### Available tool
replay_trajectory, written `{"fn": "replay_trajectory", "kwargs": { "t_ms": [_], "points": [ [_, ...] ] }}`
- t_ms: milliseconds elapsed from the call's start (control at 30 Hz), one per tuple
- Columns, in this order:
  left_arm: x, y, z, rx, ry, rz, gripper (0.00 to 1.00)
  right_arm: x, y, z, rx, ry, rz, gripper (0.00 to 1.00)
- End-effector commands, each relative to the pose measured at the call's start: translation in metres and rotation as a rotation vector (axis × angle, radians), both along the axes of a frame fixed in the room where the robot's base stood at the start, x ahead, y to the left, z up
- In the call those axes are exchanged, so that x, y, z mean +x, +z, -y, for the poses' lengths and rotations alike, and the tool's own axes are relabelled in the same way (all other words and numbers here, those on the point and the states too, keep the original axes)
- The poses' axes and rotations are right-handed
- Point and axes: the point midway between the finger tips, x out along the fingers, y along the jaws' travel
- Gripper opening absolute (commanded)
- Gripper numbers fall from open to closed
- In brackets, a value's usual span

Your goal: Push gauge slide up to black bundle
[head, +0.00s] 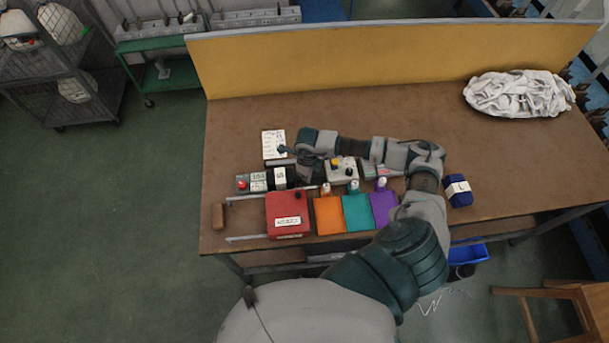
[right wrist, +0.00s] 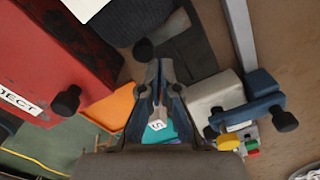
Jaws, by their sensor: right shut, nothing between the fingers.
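The black bundle (head: 291,177) with a white band lies left of the middle of the table. In the right wrist view the dark bundle (right wrist: 118,18) is cut off at the upper left. A blue gauge slide (right wrist: 250,112) with a black knob sits on a grey rail (right wrist: 237,35) in the right wrist view. In the head view my arm hides it or it cannot be told apart. My right gripper (head: 306,177) points down just right of the bundle; contact cannot be judged. Its fingers (right wrist: 162,70) are shut and empty. My left gripper is out of view.
A red box (head: 288,208) and orange (head: 329,216), teal (head: 357,212) and purple (head: 383,204) pieces line the front. A control box (head: 342,170) stands right of the gripper. A dark blue bundle (head: 458,191) and white cloth pile (head: 518,94) lie right.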

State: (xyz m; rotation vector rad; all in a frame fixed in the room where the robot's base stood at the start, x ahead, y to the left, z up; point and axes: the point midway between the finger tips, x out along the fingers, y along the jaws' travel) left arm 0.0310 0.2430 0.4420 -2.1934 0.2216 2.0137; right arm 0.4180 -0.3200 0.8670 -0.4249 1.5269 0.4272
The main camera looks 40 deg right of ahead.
Motion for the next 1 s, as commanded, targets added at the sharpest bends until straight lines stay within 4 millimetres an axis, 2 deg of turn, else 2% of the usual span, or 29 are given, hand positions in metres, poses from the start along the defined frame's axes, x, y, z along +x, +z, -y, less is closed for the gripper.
{"fn": "replay_trajectory", "kwargs": {
  "t_ms": [633, 1000],
  "points": [
    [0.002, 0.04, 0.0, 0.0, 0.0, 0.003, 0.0, 0.001, 0.059, 0.0, -0.001, 0.0, 0.0, 0.0],
    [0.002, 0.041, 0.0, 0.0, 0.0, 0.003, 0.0, 0.0, 0.063, 0.001, -0.002, 0.0, -0.003, 0.0]
  ]
}}
